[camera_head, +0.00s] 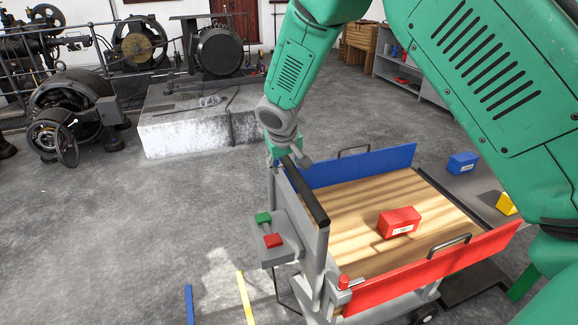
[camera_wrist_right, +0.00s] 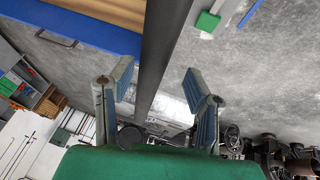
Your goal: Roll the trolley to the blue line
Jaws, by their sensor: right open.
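The trolley has a wooden deck (camera_head: 355,195), a blue side wall (camera_head: 350,165), a red side wall (camera_head: 440,270) and a grey end panel with a black handle bar (camera_head: 305,192). My right gripper (camera_head: 290,158) is at the far end of this bar. In the right wrist view, the open fingers (camera_wrist_right: 158,80) stand on either side of the bar (camera_wrist_right: 160,50), with gaps visible. A blue line (camera_head: 189,305) lies on the floor at the lower left. My left gripper is not in view.
A red block (camera_head: 399,222) lies on the deck. A yellow line (camera_head: 245,298) is between the blue line and the trolley. A box with green and red buttons (camera_head: 279,237) is on the end panel. Machines (camera_head: 70,115) and a stone plinth (camera_head: 190,125) stand behind. Floor at left is clear.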

